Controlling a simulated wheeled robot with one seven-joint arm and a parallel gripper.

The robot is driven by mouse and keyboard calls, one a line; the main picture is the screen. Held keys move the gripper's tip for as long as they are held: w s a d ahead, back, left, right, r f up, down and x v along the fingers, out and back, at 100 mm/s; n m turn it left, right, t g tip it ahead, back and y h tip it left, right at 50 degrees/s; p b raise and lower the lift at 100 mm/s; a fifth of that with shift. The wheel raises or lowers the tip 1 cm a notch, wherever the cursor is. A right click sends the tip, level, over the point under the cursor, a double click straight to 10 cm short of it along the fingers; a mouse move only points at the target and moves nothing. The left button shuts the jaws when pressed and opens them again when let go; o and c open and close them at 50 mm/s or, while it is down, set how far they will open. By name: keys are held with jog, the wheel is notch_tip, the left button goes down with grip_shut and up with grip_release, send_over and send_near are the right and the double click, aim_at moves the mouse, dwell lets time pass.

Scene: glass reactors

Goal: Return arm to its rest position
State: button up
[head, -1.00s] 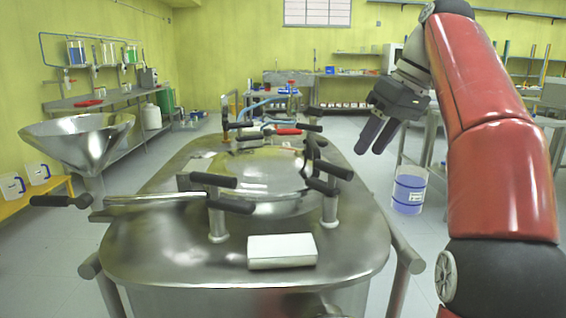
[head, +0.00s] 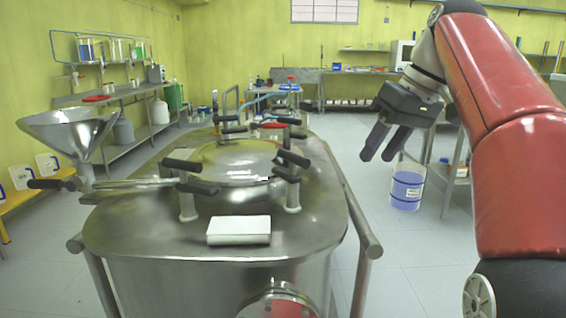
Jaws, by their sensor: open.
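My gripper (head: 384,143) hangs in the air to the right of the steel reactor table (head: 110,238), its dark fingers pointing down and slightly left. The fingers are apart and nothing shows between them. My red arm comes in from the right side and bends at the top of the picture. The gripper is apart from the reactor and from all other things.
The reactor has a domed lid (head: 238,160) with black-handled clamps and a white block (head: 239,230) on its near end. A steel funnel (head: 68,130) stands at the left. A bucket of blue liquid (head: 407,186) stands on the floor beyond my gripper.

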jog(key=s+f+m+t+h, duration=0.1)
jog(key=s+f+m+h, duration=0.1)
jog(key=s+f, duration=0.8)
jog(key=s+a+f+m+t+h, duration=0.1)
jog(key=s+f, duration=0.8)
jog(key=f, duration=0.9)
jog(key=m+t+h, duration=0.1)
jog(key=m, duration=0.1)
jog(key=shift+s+a+m, duration=0.2)
jog(key=shift+s+m, duration=0.2)
